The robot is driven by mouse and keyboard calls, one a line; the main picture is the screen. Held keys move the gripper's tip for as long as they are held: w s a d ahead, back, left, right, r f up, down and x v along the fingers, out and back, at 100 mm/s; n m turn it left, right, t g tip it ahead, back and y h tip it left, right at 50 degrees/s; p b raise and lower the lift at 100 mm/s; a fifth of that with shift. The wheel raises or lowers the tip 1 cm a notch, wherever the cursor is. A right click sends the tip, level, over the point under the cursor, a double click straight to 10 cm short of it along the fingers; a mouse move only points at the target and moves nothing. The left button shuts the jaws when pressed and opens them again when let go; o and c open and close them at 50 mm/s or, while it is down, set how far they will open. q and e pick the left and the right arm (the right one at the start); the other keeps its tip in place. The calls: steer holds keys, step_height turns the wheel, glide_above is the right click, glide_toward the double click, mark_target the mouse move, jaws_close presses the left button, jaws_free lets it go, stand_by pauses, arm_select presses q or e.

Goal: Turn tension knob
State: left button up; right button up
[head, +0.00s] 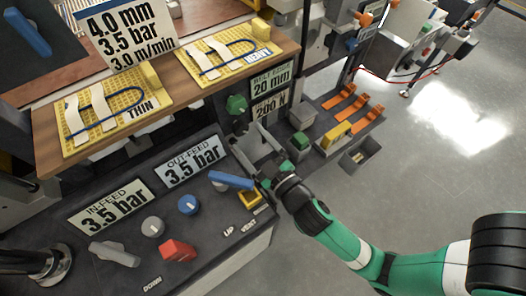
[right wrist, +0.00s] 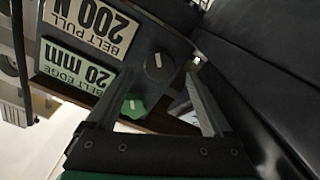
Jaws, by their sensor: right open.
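A black knob (right wrist: 158,65) with a white pointer mark sits beside the "BELT PULL 200 N" label (right wrist: 92,25) in the right wrist view. In the head view the dark knob (head: 240,126) is below a green knob (head: 237,104), which also shows in the wrist view (right wrist: 133,107). My right gripper (head: 255,148) is open with its fingers pointing at the panel, just short of the dark knob. In the wrist view the knob appears between the fingers (right wrist: 168,80); I see no grip on it. My left gripper is not in view.
A control panel with a blue knob (head: 188,204), a grey knob (head: 153,227), a red switch (head: 178,250) and a blue lever (head: 231,180) lies left of my right gripper. Yellow sample boards (head: 118,112) rest on the wooden shelf above. Orange clips (head: 338,97) are at right.

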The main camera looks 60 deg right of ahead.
steer(key=v, duration=0.7)
